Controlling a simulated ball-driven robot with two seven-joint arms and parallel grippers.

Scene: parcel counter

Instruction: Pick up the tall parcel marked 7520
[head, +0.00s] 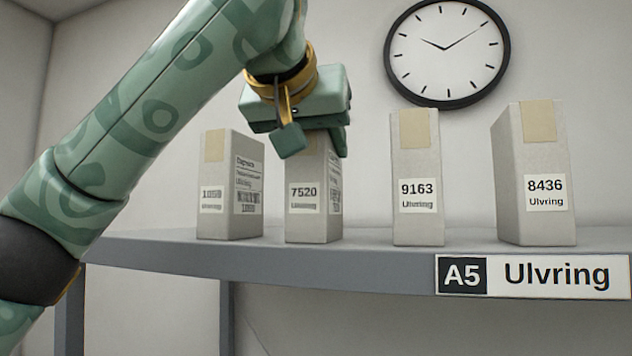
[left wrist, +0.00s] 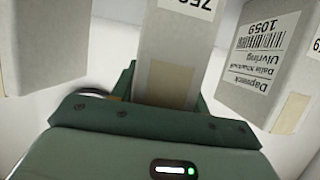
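The tall grey parcel marked 7520 (head: 314,215) stands upright on the shelf, second from left. It has a tape strip at its top and its number on the front. My left gripper (head: 318,143) is over its top from above, fingers on either side, hiding part of the upper end. In the left wrist view the parcel (left wrist: 172,50) runs up between the fingers of the gripper (left wrist: 165,88). No clear gap shows beside it, but I cannot tell whether the fingers press on it. My right gripper is not in view.
The parcel marked 1059 (head: 216,175) stands close on the left. Parcels 9163 (head: 417,160) and 8436 (head: 531,155) stand to the right. The grey shelf (head: 370,262) carries an A5 Ulvring sign (head: 533,275). A clock (head: 446,53) hangs on the wall behind.

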